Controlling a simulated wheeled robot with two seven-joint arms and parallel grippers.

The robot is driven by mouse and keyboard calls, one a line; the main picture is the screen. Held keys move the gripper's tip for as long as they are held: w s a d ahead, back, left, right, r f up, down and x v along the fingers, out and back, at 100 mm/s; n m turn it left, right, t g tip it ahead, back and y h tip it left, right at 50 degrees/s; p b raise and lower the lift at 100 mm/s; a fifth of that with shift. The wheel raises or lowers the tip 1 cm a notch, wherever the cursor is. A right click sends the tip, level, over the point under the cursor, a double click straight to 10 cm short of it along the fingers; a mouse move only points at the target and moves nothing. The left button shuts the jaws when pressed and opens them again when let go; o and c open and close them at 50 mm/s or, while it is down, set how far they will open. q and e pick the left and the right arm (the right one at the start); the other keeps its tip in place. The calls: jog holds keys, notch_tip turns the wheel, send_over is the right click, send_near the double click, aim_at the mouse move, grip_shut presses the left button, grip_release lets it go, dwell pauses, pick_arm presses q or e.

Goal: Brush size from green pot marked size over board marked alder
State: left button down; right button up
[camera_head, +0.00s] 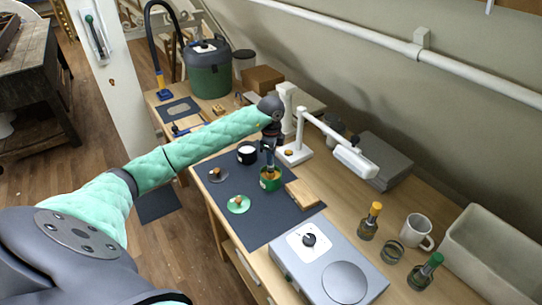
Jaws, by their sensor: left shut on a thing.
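The green pot (270,184) stands open on the dark mat, with amber-brown content showing inside. My left gripper (268,150) points down just above this pot. It is shut on a thin upright thing, apparently the brush, whose lower end reaches to the pot's mouth. Most of the brush is hidden by the fingers and too small to make out. A pale wooden board (304,195) lies on the mat just right of the pot. Markings on pot and board cannot be read. My right gripper is not in view.
A black pot (246,157) with white content, a grey lid (217,176) and a green lid (239,205) are on the mat (268,226). A white lamp (325,133) stands behind. A grey hotplate device (328,262), bottles, a mug (417,231) and a trough (490,254) are at right.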

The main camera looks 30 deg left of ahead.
pick_arm(q)
jog(key=shift+r+p, duration=1.45)
jog(key=shift+r, duration=2)
